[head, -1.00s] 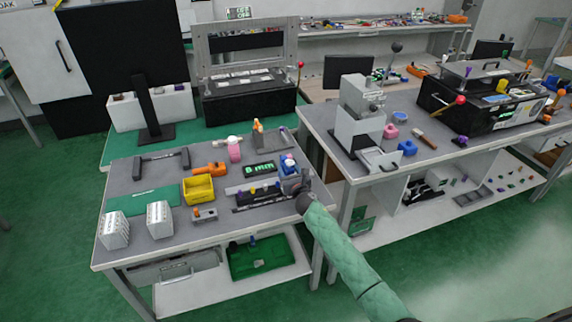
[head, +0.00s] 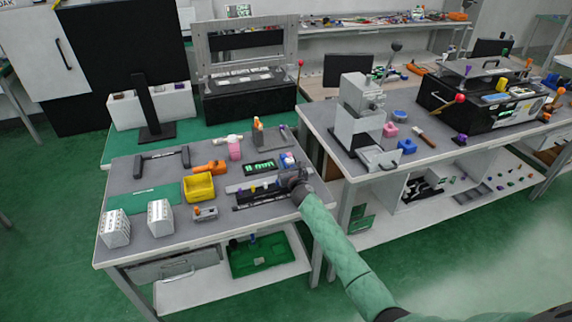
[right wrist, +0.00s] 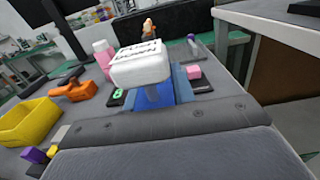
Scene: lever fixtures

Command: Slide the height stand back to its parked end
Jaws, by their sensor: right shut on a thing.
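The height stand (head: 287,159) shows in the head view as a small blue piece with a white top, at the right end of a dark rail (head: 256,193) on the near bench. In the right wrist view its blue body (right wrist: 152,97) carries a white block (right wrist: 140,64) with dark marks on top. My right gripper (head: 289,177) is at the stand's near side and is shut on it. The gripper covers part of the stand and the rail's right end, and its fingertips are hidden. My left gripper is not in view.
A green-lit display (head: 260,168) stands behind the rail. A yellow bin (head: 199,188), an orange tool (head: 210,167) and a pink piece (head: 235,151) lie to the left. A second bench (head: 345,168) stands close to the right, with a narrow gap between.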

